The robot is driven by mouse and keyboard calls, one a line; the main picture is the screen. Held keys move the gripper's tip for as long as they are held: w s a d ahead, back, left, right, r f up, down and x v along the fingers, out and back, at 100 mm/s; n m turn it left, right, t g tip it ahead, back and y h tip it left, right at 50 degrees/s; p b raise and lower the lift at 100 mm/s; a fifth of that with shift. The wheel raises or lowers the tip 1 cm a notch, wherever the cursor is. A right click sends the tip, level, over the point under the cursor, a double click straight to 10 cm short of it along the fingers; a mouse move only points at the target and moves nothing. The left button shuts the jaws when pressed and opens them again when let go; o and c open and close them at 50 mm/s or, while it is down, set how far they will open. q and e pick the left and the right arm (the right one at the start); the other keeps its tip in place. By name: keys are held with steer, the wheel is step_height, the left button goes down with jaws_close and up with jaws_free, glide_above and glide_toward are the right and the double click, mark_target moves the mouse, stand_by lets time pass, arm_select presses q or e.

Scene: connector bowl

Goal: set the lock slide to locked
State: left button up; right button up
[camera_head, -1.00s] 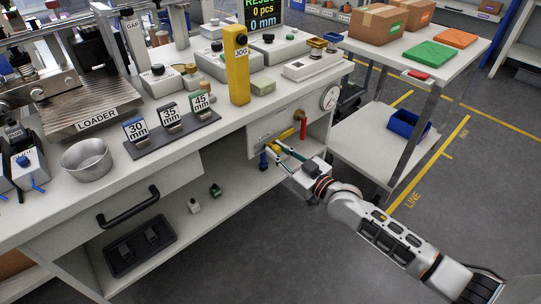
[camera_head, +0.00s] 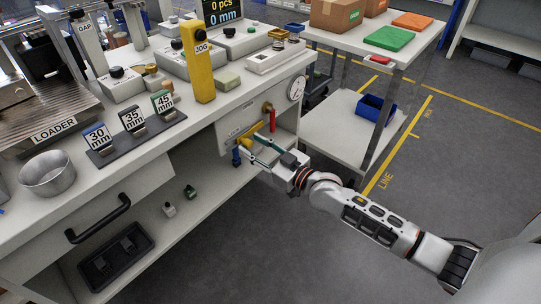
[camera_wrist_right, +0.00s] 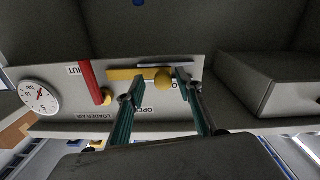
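The lock slide looks to be the yellow bar with a round yellow knob on the bench's front panel. In the right wrist view the knob (camera_wrist_right: 163,80) sits at one end of the bar (camera_wrist_right: 128,74). In the head view the yellow part (camera_head: 247,137) is partly behind my fingers. My right gripper (camera_head: 258,150) is in front of the panel. In the right wrist view its teal-padded fingers (camera_wrist_right: 154,88) are spread, with the knob seen between the tips. I cannot tell whether a finger touches it. Lettering beside the slide is partly hidden. My left gripper is not in view.
A red lever (camera_head: 272,120) and a round gauge (camera_head: 296,89) are on the same panel, close to the slide. A blue part (camera_head: 237,157) is at the panel's lower left. A drawer with a black handle (camera_head: 98,219) is further left. A cart (camera_head: 335,129) stands to the right.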

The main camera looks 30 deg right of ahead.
steer(key=v, duration=1)
steer(key=shift+s, duration=0.2)
steer(key=shift+d, duration=0.15)
